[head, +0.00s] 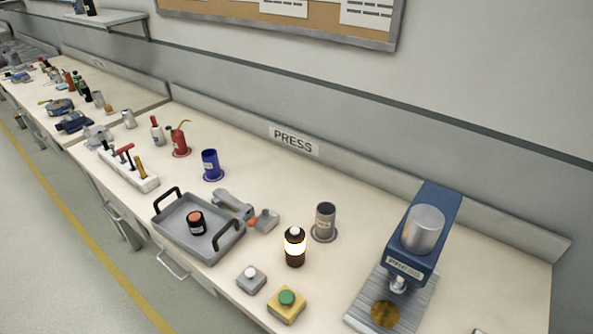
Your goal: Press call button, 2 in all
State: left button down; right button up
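Two push buttons stand at the front edge of the bench. One is a small grey box with a white button (250,278). The other is a yellow box with a green button (287,303), just right of it and nearer. Neither carries a readable label, so I cannot tell by text which is the call button. Neither of my grippers shows in the head view, and nothing touches either button.
A blue press (433,235) stands on the right, with a brass disc (385,313) on its ribbed base. A grey tray (178,228) holding a dark jar (196,222) lies left of the buttons. A grey cup (325,221) stands behind the lamp. Floor is clear at left.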

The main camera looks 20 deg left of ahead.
aim_at(250, 272)
jog(key=u, duration=0.9)
